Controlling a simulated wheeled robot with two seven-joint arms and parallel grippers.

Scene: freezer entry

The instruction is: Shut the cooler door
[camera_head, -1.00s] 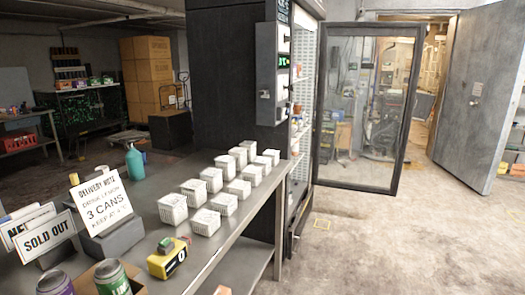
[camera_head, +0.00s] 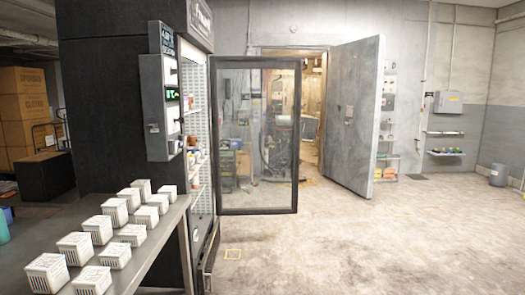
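The cooler (camera_head: 122,115) is a tall black cabinet at the left of the head view. Its shelves face right and hold several small items. The cooler door (camera_head: 257,207), a dark-framed glass panel, stands wide open, swung out to the right of the cabinet. A room and equipment show through its glass. Neither of my grippers is in view.
A steel table (camera_head: 172,222) with several small white boxes (camera_head: 99,228) stands in front of the cooler at the left. A grey heavy door (camera_head: 352,110) stands open behind. The concrete floor (camera_head: 400,235) at the right is clear.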

